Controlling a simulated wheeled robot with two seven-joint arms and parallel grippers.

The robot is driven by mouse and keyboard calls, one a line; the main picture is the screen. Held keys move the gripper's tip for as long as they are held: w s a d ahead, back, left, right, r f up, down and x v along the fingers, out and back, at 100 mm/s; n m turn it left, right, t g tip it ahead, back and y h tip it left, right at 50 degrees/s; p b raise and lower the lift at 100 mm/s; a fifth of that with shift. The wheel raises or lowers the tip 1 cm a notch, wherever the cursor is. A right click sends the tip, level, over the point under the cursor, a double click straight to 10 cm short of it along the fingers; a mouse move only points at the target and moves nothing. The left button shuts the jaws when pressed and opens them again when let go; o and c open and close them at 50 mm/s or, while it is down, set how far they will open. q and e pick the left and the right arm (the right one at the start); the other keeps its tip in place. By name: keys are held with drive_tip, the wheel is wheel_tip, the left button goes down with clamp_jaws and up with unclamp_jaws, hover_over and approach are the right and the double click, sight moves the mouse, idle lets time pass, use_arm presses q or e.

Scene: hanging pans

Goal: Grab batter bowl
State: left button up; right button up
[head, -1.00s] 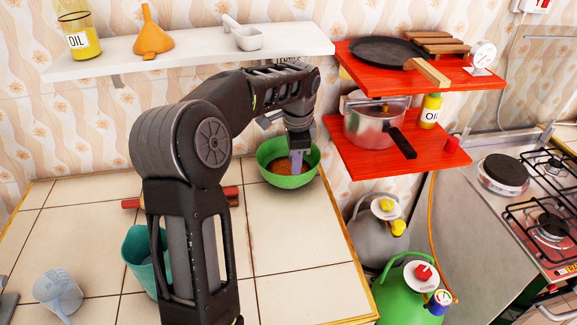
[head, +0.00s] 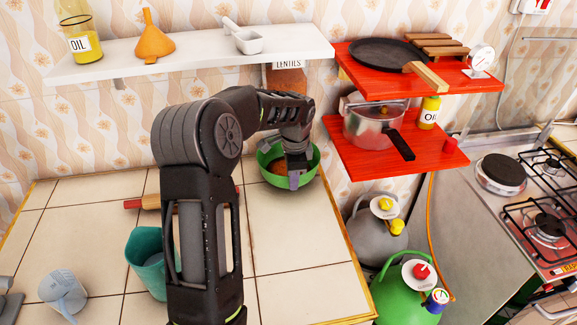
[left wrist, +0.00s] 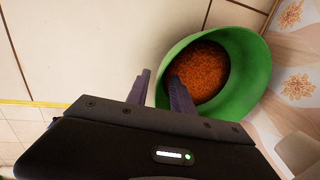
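The green batter bowl (head: 273,173) stands upright on the tiled counter near the wall. In the left wrist view the bowl (left wrist: 248,75) has orange-brown contents (left wrist: 204,72). My left gripper (head: 295,180) is at the bowl's near rim, with its arm coming down over it. In the left wrist view the left gripper (left wrist: 160,92) is open. One finger appears outside the bowl and the other over its inside, with the rim between them. I cannot tell whether either finger touches the wall.
A teal container (head: 146,262), a rolling pin (head: 150,202) and a grey-blue measuring cup (head: 63,292) are on the counter. A white shelf (head: 190,48) and red shelves (head: 345,153) hang near the arm. The counter's front right is clear.

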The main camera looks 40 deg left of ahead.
use_arm(q)
drive_tip(key=shift+f, duration=0.4)
clamp_jaws()
idle(0.4)
drive_tip(key=shift+w+r, duration=0.1)
idle(1.0)
